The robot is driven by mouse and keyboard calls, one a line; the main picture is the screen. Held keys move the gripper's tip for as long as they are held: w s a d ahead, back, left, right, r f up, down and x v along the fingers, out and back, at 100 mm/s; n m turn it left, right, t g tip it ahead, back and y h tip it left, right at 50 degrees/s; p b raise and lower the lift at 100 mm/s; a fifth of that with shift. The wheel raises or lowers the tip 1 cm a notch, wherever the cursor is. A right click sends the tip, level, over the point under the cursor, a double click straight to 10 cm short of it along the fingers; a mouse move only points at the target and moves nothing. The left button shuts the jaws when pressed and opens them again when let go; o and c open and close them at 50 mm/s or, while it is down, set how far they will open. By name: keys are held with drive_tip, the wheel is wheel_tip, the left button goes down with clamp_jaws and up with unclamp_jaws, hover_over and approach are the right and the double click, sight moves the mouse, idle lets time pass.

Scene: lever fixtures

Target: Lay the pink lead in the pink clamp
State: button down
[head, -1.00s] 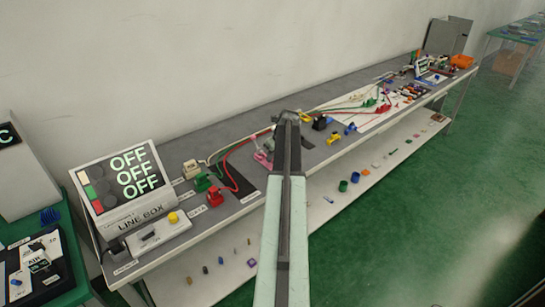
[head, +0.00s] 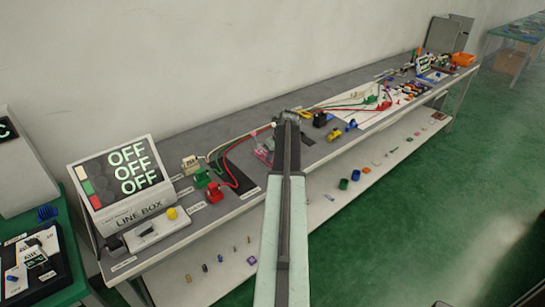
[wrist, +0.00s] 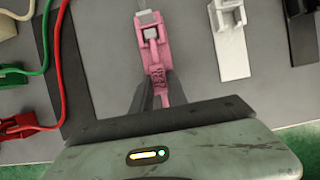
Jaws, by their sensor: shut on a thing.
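The pink clamp (wrist: 152,48) lies near the top middle of the wrist view, with a grey-white block at its far end. In the wrist view, my gripper's (wrist: 159,88) dark fingers are on either side of the ribbed pink lever at its near end and are shut on it. In the head view, my gripper (head: 290,115) is at the far end of my arm, over the grey bench. A bit of the pink clamp (head: 264,151) shows just left of my arm there; the rest is hidden. I cannot make out a separate pink lead.
A white clamp (wrist: 230,40) and a black one (wrist: 304,30) stand right of the pink clamp. Green (wrist: 15,75) and red (wrist: 20,124) plugs with cables are at left. The line box (head: 120,185), showing OFF three times, is at the bench's left end.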

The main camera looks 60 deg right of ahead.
drive_tip(key=c, duration=0.7)
unclamp_jaws()
drive_tip(key=shift+c, duration=0.2)
wheel_tip(320, 180, up, 7)
drive_tip(key=p, duration=0.7)
